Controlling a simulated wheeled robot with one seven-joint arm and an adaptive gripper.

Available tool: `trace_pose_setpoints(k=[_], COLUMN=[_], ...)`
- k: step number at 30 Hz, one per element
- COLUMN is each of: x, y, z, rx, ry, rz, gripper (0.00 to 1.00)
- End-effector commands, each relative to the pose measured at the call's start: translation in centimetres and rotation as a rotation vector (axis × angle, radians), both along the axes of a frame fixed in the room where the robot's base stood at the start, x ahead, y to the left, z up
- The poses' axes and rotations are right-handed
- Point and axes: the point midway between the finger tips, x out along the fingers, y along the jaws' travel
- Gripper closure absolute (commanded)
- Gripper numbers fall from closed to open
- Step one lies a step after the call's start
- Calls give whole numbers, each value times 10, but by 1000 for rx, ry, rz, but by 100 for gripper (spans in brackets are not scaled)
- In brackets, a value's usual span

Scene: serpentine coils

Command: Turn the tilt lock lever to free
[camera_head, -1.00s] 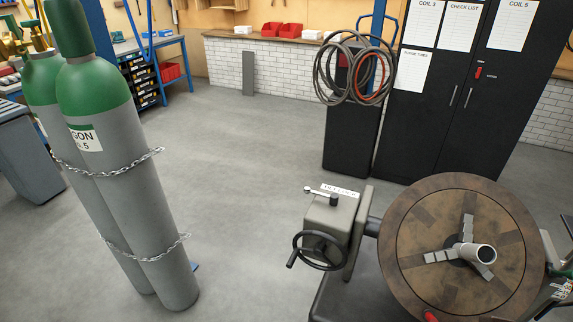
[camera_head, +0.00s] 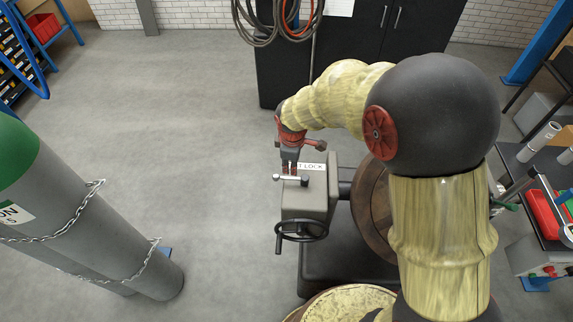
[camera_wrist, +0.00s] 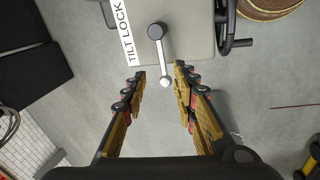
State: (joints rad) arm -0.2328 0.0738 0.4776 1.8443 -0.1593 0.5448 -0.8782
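The tilt lock lever (camera_wrist: 161,55) is a metal bar with a dark round pivot and a pale ball end. It sits on top of a grey box (camera_head: 310,203) beside a white TILT LOCK label (camera_wrist: 126,33). In the head view the lever (camera_head: 291,178) lies roughly level, its ball end to the left of the pivot. My gripper (camera_wrist: 161,73) is open, with the ball end showing between its two fingertips in the wrist view. I cannot tell whether either finger touches it. In the head view my gripper (camera_head: 290,168) is at the lever's ball end, its tips partly hidden.
A black handwheel (camera_head: 302,232) is on the front of the box. A round brown table (camera_head: 370,205) stands to the right, partly hidden by my arm. Chained gas cylinders (camera_head: 75,225) stand at the left. A dark cabinet (camera_head: 430,25) is behind. The floor between is clear.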

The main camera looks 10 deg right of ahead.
Motion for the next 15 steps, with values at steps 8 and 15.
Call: trace_pose_setpoints(k=[8,15], x=[11,17], y=[16,14], z=[-32,-64], rx=[-33,-34], ry=[34,35], rz=[135,138], gripper=[71,71])
